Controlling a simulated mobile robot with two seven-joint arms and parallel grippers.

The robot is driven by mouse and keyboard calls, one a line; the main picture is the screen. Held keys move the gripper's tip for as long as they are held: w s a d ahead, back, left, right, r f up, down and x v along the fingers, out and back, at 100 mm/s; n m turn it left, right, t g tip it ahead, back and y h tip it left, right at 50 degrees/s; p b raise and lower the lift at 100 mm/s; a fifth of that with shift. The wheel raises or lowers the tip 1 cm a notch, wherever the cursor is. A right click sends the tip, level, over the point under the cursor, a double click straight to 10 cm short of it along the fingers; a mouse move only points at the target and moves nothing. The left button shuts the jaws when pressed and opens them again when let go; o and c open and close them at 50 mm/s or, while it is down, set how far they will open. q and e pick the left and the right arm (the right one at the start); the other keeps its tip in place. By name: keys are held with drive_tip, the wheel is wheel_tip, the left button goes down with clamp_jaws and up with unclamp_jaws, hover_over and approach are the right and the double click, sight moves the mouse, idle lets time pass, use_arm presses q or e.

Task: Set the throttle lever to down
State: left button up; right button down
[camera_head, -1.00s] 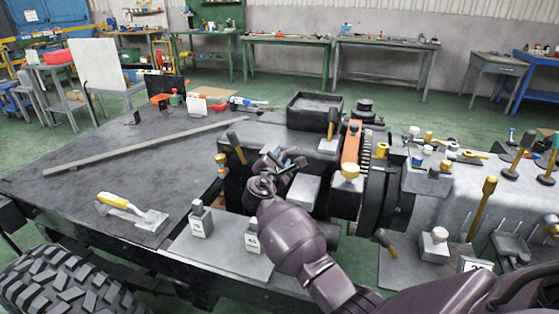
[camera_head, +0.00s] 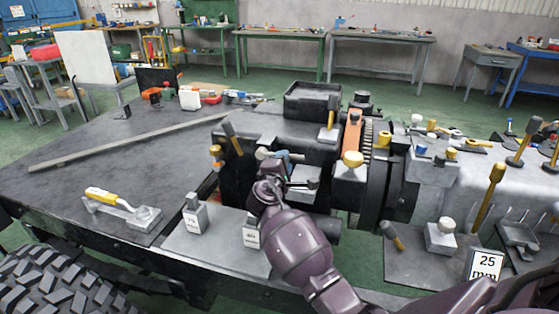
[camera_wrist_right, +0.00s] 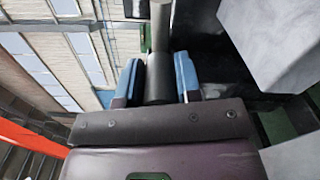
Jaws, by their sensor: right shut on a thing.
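My right gripper (camera_head: 277,157) is at the front of the dark machine block, left of the large ring-shaped part. In the right wrist view its two blue-padded fingers (camera_wrist_right: 158,78) are shut on the dark grip of a lever (camera_wrist_right: 157,88), which I take for the throttle lever. A grey shaft runs from the grip to the top of that view. In the head view the gripper and wrist hide most of this lever, so its angle is hard to tell. My left gripper is not in view.
A black-handled lever (camera_head: 232,138) stands just left of the gripper. Two small grey blocks (camera_head: 195,215) with labels stand on a plate below. A yellow-handled tool (camera_head: 120,208) lies on the bench at left. A tall yellow lever (camera_head: 488,196) stands at right.

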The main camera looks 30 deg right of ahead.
drive_tip(key=shift+f+m+b, duration=0.3)
drive_tip(key=shift+f+m, duration=0.2)
drive_tip(key=shift+f, duration=0.15)
drive_tip(key=shift+f+m, duration=0.1)
drive_tip(key=shift+m, duration=0.3)
drive_tip(key=c, duration=1.1)
unclamp_jaws()
drive_tip(key=shift+a, duration=0.1)
drive_tip(key=shift+c, duration=0.2)
drive_tip(key=o, duration=0.3)
drive_tip(key=shift+o, duration=0.2)
drive_tip(key=v, duration=1)
drive_tip(key=shift+s+a, duration=0.25)
drive_tip(key=shift+s, duration=0.05)
